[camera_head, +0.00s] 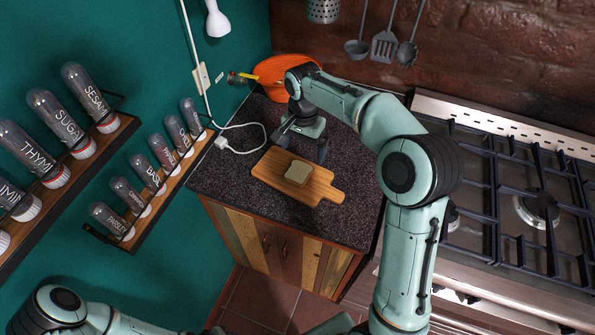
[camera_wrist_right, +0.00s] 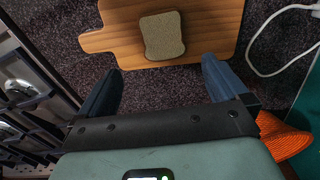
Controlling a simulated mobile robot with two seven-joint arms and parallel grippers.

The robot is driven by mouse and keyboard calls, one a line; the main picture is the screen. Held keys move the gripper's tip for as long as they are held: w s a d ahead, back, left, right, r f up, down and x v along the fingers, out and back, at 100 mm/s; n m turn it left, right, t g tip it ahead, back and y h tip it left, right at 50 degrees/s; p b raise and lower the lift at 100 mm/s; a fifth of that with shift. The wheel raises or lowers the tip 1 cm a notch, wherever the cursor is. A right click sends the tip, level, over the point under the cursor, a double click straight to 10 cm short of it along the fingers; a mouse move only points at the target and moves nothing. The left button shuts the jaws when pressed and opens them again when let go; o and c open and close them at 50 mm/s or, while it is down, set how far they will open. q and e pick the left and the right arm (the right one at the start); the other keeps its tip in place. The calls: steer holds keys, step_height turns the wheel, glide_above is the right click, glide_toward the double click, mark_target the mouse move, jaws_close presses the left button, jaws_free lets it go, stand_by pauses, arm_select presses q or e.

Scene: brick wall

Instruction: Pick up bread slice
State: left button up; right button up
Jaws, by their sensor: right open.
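A pale bread slice (camera_head: 298,172) with a thin crust lies flat on a wooden cutting board (camera_head: 324,190) on the dark speckled counter. In the right wrist view the bread slice (camera_wrist_right: 162,36) is on the board (camera_wrist_right: 215,20) near the top, ahead of the fingers. My right gripper (camera_head: 301,148) is open and empty, above the counter just behind the board. Its two fingers (camera_wrist_right: 160,85) are spread wide, with the slice beyond them and not between them. My left arm shows at the bottom left of the head view; its gripper is out of view.
An orange bowl (camera_head: 268,72) stands at the back of the counter. A white cable and plug (camera_head: 222,143) lie at the left. A gas stove (camera_head: 520,205) stands at the right. Spice racks (camera_head: 150,190) hang on the green wall, and utensils (camera_head: 384,45) hang on the brick wall.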

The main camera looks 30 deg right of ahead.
mark_target(301, 168)
steer(key=f, duration=0.8)
steer(key=shift+w+a+f, duration=0.1)
steer(key=shift+w+f, duration=0.1)
steer(key=shift+w, duration=0.1)
steer(key=c, duration=1)
